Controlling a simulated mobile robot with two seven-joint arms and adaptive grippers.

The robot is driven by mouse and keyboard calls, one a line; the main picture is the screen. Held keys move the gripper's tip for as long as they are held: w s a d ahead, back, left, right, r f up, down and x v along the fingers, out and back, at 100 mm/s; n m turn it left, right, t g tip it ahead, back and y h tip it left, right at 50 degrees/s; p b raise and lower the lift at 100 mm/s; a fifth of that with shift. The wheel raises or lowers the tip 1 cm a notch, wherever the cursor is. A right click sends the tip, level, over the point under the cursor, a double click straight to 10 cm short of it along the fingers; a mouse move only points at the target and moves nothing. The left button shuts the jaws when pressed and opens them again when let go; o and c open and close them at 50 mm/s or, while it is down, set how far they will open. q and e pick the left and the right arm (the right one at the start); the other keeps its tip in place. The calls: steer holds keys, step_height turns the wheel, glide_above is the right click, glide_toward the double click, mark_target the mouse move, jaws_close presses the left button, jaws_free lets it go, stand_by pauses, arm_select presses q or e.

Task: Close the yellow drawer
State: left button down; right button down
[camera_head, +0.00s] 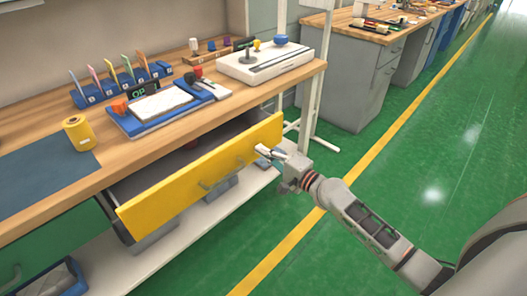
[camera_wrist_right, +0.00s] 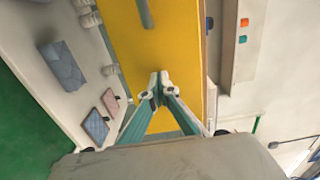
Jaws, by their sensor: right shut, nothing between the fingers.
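The yellow drawer (camera_head: 195,178) is pulled out from under the wooden workbench, with its dark inside showing between front and bench edge. A grey handle (camera_head: 220,182) sits on its front. My right gripper (camera_head: 263,151) is shut and empty at the right end of the drawer front. In the right wrist view the shut fingertips (camera_wrist_right: 160,78) overlap the yellow front (camera_wrist_right: 178,45), beside the handle (camera_wrist_right: 145,12); whether they touch cannot be told for sure. My left gripper is not in view.
The workbench top (camera_head: 110,168) holds a blue tray (camera_head: 155,108), a yellow roll (camera_head: 78,132) and a white device (camera_head: 265,62). A white lower shelf (camera_head: 110,262) with grey bins lies under the drawer. A green drawer (camera_head: 50,250) is at left. Green floor right is open.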

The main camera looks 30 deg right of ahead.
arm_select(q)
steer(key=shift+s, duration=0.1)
arm_select(e)
steer(key=b+x, duration=0.1)
steer(key=x, duration=0.3)
steer(key=b+x, duration=0.1)
steer(key=x, duration=0.3)
steer(key=shift+w+a+f, duration=0.15)
steer(key=shift+w+f, duration=0.1)
steer(key=shift+w, duration=0.15)
steer(key=shift+w+a+r, duration=0.15)
steer(key=shift+w, duration=0.4)
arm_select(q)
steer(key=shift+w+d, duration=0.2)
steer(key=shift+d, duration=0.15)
arm_select(e)
steer(key=shift+r, duration=0.2)
steer(key=shift+r, duration=0.1)
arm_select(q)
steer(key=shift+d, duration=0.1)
arm_select(e)
steer(key=shift+s, duration=0.1)
